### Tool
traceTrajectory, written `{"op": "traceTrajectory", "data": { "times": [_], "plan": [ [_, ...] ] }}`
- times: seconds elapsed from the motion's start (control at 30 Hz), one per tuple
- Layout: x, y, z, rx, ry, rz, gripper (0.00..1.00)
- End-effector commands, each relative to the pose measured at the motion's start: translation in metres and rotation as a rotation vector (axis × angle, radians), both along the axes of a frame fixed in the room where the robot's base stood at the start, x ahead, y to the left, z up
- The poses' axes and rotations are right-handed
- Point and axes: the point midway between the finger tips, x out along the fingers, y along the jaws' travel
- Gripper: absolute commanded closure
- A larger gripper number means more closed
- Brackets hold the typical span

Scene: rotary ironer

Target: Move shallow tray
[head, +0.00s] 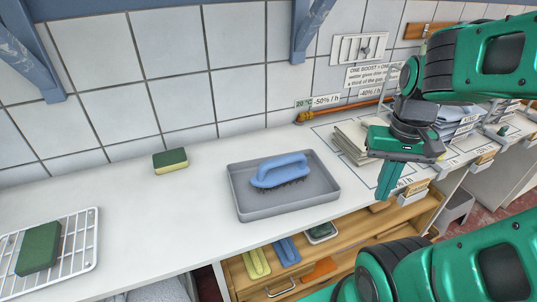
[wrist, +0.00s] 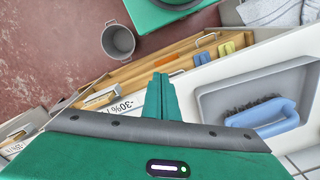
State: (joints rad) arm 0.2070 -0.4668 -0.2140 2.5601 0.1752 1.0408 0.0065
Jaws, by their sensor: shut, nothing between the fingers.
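The shallow tray (head: 240,205) is grey and rectangular and lies flat on the white counter, near its front edge. A blue-handled brush (head: 281,170) with dark bristles rests inside it. In the wrist view the tray (wrist: 216,102) is at the right, with the brush (wrist: 272,118) in it. My gripper (head: 385,180) is to the right of the tray in the head view, above the counter and apart from the tray. Its green fingers (wrist: 162,98) are shut together with nothing between them.
A yellow-green sponge (head: 170,161) lies at the back; a white wire rack (head: 80,245) with a green pad (head: 39,248) is at left. Folded cloths (head: 352,143) sit beside my gripper. An open wooden drawer (head: 240,275) below holds brushes. A grey bucket (wrist: 118,41) stands on the floor.

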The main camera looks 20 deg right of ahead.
Motion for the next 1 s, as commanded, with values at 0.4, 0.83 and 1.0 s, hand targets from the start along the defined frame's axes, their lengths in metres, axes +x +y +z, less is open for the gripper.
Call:
{"op": "traceTrajectory", "data": {
  "times": [0.4,0.83,1.0],
  "plan": [
    [0.077,0.024,0.034,-0.023,-0.009,0.177,1.0],
    [0.23,0.153,0.058,-0.011,-0.018,0.537,1.0],
    [0.242,0.171,0.055,-0.004,-0.019,0.572,1.0]
  ]
}}
